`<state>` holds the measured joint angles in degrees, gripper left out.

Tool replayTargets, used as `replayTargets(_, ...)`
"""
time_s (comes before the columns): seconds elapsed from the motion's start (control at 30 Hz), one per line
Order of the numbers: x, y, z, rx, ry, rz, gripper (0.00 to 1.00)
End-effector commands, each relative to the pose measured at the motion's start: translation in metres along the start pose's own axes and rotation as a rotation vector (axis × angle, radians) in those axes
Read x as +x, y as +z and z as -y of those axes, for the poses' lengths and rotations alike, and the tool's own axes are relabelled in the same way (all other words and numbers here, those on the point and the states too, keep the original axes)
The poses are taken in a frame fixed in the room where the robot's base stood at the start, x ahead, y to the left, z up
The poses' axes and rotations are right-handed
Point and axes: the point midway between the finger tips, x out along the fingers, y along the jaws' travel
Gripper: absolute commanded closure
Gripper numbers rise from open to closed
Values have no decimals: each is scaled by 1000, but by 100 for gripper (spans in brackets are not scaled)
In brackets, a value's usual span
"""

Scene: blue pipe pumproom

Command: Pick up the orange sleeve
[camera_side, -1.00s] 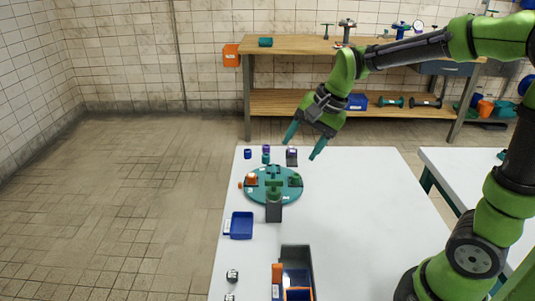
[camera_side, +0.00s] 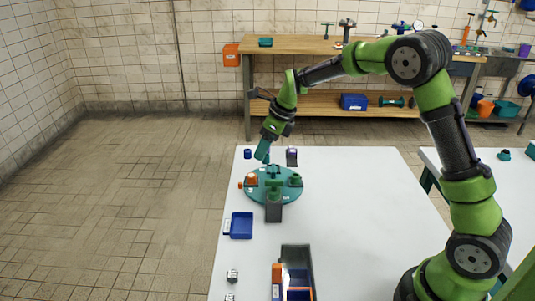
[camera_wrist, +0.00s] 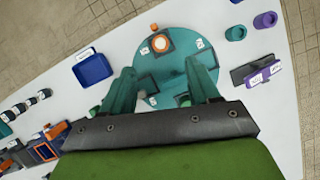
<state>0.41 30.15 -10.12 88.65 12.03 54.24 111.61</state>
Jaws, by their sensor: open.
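The orange sleeve (camera_side: 252,179) is on the left part of a round teal turntable (camera_side: 259,199) on the white table. In the wrist view the sleeve (camera_wrist: 153,45) shows as an orange ring around a lighter centre, near the turntable's far rim. My gripper (camera_side: 262,156) is above the turntable's back edge, pointing down and tilted. In the wrist view my gripper (camera_wrist: 160,75) has its teal fingers spread wide with nothing between them. The sleeve lies beyond the fingertips, roughly centred between them, and is not touched.
A grey block (camera_side: 274,212) stands at the turntable's front. A blue tray (camera_side: 241,227) and a dark bin (camera_side: 297,256) are nearer the front. The table's right side is clear.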

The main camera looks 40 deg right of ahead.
Motion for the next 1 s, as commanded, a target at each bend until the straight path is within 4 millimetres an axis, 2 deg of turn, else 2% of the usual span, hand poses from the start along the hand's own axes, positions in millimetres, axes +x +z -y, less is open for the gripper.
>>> replayTargets(0.03, 13, -1, 0, 0, 2, -4, 39)
replayTargets(0.2, 41, -1, 0, -2, 1, -2, 39)
replayTargets(0.47, 60, -2, 0, -1, 0, -1, 39)
replayTargets(0.7, 95, -5, 0, -2, 2, -1, 39)
replayTargets(0.8, 103, -5, 0, -2, 0, 0, 39)
replayTargets(1.0, 104, -4, 0, -2, -1, 1, 39)
